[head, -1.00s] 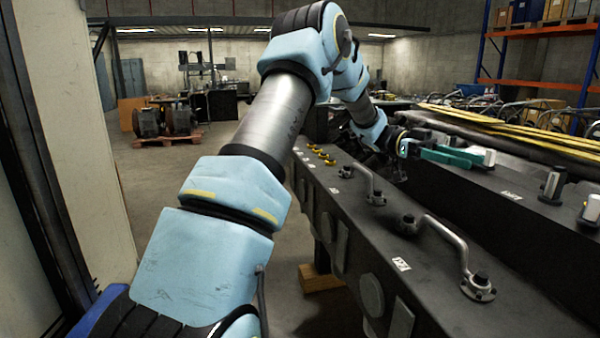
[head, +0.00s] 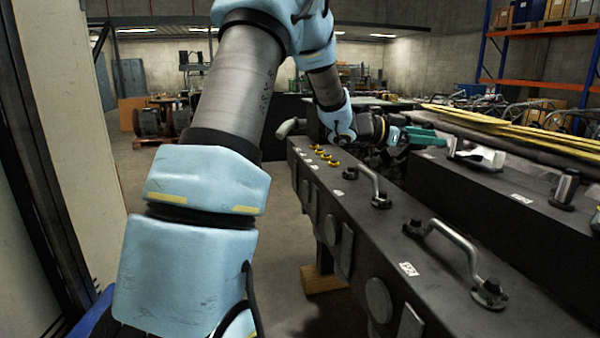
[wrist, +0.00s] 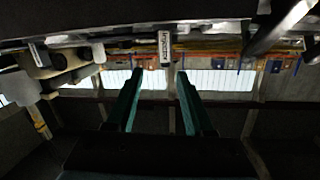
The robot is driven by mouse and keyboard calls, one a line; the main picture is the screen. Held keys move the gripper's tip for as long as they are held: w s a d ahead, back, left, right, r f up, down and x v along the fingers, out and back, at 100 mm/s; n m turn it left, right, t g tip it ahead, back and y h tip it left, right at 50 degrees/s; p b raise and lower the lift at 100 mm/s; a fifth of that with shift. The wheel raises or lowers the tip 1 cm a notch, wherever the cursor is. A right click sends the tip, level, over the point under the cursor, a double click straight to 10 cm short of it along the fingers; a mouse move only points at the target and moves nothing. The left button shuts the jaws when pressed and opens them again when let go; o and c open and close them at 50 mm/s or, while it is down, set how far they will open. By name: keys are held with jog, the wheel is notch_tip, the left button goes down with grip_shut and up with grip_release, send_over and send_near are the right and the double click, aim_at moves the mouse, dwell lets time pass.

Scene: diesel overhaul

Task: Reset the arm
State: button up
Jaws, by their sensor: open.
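My arm reaches up from the lower left and bends down over the dark engine block (head: 385,250) in the head view. My gripper (head: 472,150) has two green fingers, spread apart with nothing between them. It is beyond the nearer handle, above the block's far part, and points right. In the wrist view my gripper (wrist: 160,76) also shows its fingers apart and empty. Whether the fingers touch anything behind them in the head view, I cannot tell.
Curved metal handles, the nearer one (head: 455,245) and a farther one (head: 372,180), stand up from the block. Short posts (head: 565,188) stand to the right. Yellow strips (head: 520,130) lie behind the gripper. A shelving rack (head: 540,65) is at the back right. Open floor lies left of the block.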

jog(key=w+a+f+n+t+y, duration=0.1)
jog(key=w+a+n+t, duration=0.1)
jog(key=a, duration=0.1)
jog(key=w+a+f+n+t+y, duration=0.1)
jog(key=a+n+t+y, duration=0.1)
jog(key=a, duration=0.2)
jog(key=w+a+f+n+t+y, duration=0.1)
jog(key=w+a+n+t+y, duration=0.1)
jog(key=a, duration=0.1)
jog(key=shift+w+a+f+t, duration=0.1)
jog(key=shift+w+a+t, duration=0.2)
jog(key=shift+w+a, duration=0.05)
jog(key=s+a+f+n+y, duration=0.2)
jog(key=a+f+n+y, duration=0.15)
jog(key=a, duration=0.45)
jog(key=s+a+f+n+y, duration=0.2)
jog(key=a+f+y, duration=0.25)
jog(key=a, duration=0.35)
jog(key=s+a+f+n+g+y, duration=0.1)
jog(key=s+a+f+n+g, duration=0.1)
jog(key=s, duration=0.5)
jog(key=s+a+f+n+g+y, duration=0.1)
jog(key=s+a+f+g, duration=0.1)
jog(key=s+a, duration=0.3)
jog(key=s+a+f+n+g+y, duration=0.1)
jog(key=s+a, duration=0.3)
jog(key=s, duration=0.5)
jog(key=shift+s+a+f+n+g, duration=0.25)
jog(key=shift+f+n+g, duration=0.4)
jog(key=shift+n+g, duration=0.25)
